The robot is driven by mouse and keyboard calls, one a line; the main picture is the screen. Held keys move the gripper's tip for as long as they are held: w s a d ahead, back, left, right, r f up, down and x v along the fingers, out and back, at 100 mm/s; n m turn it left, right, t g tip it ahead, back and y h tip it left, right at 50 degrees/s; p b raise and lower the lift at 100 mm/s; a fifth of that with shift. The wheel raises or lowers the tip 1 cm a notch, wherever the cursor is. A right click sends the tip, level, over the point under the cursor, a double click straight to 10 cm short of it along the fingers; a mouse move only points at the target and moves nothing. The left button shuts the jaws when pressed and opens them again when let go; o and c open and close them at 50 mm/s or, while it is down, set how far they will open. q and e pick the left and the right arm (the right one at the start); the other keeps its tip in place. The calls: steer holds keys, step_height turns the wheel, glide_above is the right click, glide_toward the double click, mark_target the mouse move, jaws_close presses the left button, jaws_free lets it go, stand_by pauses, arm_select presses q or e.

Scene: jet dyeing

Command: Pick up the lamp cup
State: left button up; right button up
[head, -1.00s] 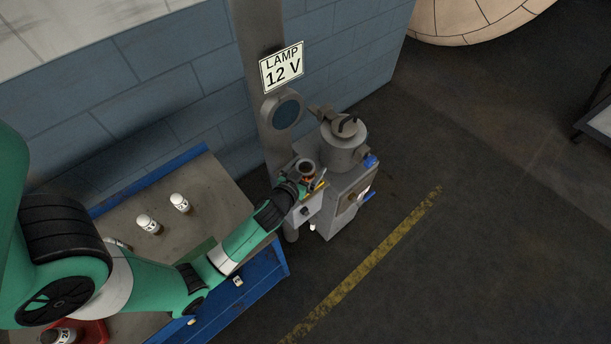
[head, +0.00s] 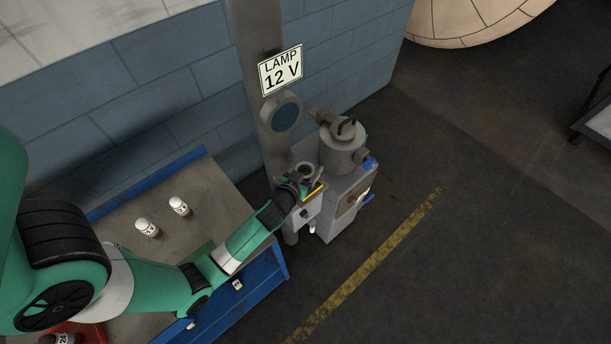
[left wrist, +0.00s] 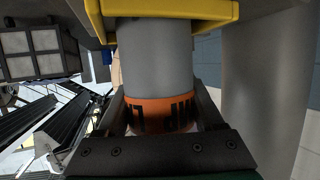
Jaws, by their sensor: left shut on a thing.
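The lamp cup (left wrist: 157,58) is a grey cylinder with an orange lettered band (left wrist: 160,115) in the left wrist view. My left gripper (left wrist: 163,122) is shut on it at the band. The cup's grey body runs on to a yellow-edged grey holder (left wrist: 165,10); whether it touches the holder is unclear. In the head view my left gripper (head: 303,185) is at the small box on the post, below the LAMP 12 V sign (head: 281,71). The cup's open round top (head: 304,169) shows just above the fingers. My right gripper is not in view.
A grey metal machine (head: 344,155) stands close to the right of the gripper. The post (head: 263,110) and brick wall rise behind. A bench (head: 217,195) with white-capped bottles (head: 147,228) lies under my left arm. Open floor lies at right.

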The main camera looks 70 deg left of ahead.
mark_target(309, 164)
arm_select(q)
steer(key=r, duration=0.1)
steer(key=r+p, duration=0.1)
steer(key=r, duration=0.2)
steer(key=shift+s+d+r+p, duration=0.2)
steer(key=shift+d+r+p, duration=0.1)
steer(key=shift+p, duration=0.1)
steer(key=s+d+r+p, duration=0.4)
steer(key=s+d+r, duration=0.4)
steer(key=d, duration=0.2)
steer(key=shift+s+d+r, duration=0.15)
steer(key=shift+d+r, duration=0.05)
steer(key=shift+r, duration=0.05)
